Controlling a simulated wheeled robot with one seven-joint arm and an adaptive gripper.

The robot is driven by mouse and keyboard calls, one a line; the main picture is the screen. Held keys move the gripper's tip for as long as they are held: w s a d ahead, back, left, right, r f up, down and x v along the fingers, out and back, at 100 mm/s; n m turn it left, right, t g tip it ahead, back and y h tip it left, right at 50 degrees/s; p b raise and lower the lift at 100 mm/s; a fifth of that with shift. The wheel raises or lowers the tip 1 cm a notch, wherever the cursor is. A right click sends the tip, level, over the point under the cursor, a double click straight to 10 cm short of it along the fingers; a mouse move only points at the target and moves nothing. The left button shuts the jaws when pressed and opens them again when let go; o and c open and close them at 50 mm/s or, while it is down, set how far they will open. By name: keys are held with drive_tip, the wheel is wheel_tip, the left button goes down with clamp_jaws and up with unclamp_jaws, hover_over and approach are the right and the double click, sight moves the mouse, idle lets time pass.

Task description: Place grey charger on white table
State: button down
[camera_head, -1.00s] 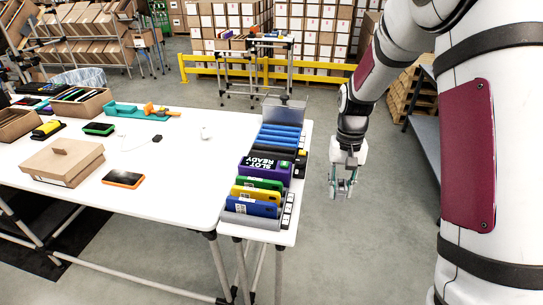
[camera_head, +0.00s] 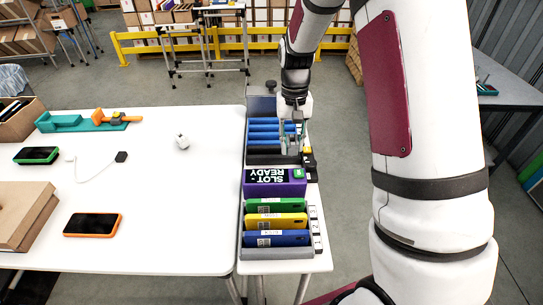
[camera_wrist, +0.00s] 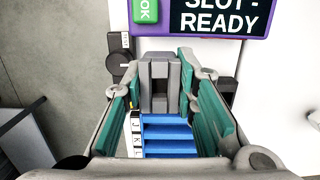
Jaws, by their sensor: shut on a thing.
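My gripper (camera_head: 292,143) points down over the blue-slotted far part of the rack on the narrow side table. In the wrist view its teal-padded fingers (camera_wrist: 160,88) are closed around a grey block with prongs, which looks like the grey charger (camera_wrist: 160,78). In the head view the held block is too small to make out. The white table (camera_head: 165,225) lies to the left of my gripper, with bare surface nearest the rack.
The table's front right is clear.

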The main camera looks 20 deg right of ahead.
wheel_tip(320, 180, down, 9)
drive_tip(key=shift+f+p, duration=0.1)
drive_tip(key=shift+p, duration=0.35)
drive_tip(key=shift+f, duration=0.15)
drive_tip(key=c, duration=1.3)
unclamp_jaws()
